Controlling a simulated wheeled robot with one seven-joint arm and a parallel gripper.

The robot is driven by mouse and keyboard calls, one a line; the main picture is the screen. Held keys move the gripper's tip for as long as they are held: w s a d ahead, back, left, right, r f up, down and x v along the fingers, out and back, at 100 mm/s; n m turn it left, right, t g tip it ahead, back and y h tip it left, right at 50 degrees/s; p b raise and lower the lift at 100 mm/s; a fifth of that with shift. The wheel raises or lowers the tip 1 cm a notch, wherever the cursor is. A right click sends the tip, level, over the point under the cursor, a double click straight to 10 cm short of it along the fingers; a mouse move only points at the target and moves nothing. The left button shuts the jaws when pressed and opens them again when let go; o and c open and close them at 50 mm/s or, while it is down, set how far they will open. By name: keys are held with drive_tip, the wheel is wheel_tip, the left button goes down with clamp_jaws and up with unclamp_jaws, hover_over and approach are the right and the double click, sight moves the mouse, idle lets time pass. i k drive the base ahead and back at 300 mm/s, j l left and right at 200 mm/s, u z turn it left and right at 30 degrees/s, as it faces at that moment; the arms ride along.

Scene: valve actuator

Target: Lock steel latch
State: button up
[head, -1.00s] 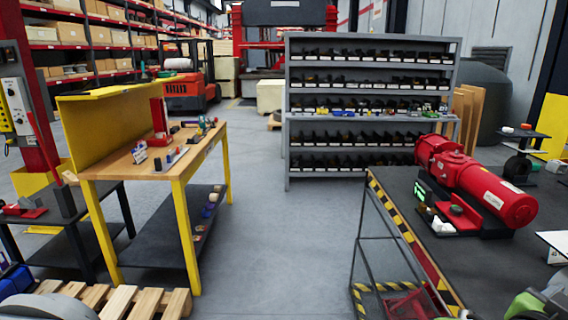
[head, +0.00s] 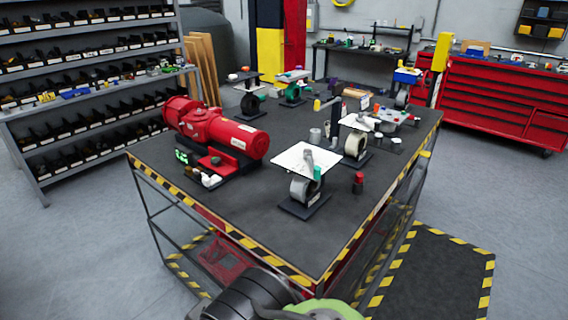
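I cannot make out which part is the steel latch. The black worktable (head: 245,215) with yellow-black striped edges stands ahead of me. A red valve actuator (head: 240,138) lies at its left side, with a small green display beside it. Near the table's front edge a white plate (head: 296,157) sits on a stand with a grey wheel-like part, and a grey upright piece shows at the plate's right. Several similar small stands are behind. My gripper is not in view; only dark and green parts, probably of my arm, show at the bottom edge.
Grey shelving (head: 70,85) with bins stands at the left. A red tool cabinet (head: 495,100) is at the back right. A striped black floor mat (head: 435,275) lies right of the table.

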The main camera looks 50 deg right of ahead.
sight(335, 140)
drive_tip(key=z, duration=1.95)
drive_tip(key=l+u, duration=0.35)
drive_tip(key=l, duration=0.15)
drive_tip(key=k+l+u, duration=0.15)
drive_tip(key=l+u, duration=0.2)
drive_tip(key=k+l+u, duration=0.15)
drive_tip(key=l+u, duration=0.2)
drive_tip(key=l, duration=0.2)
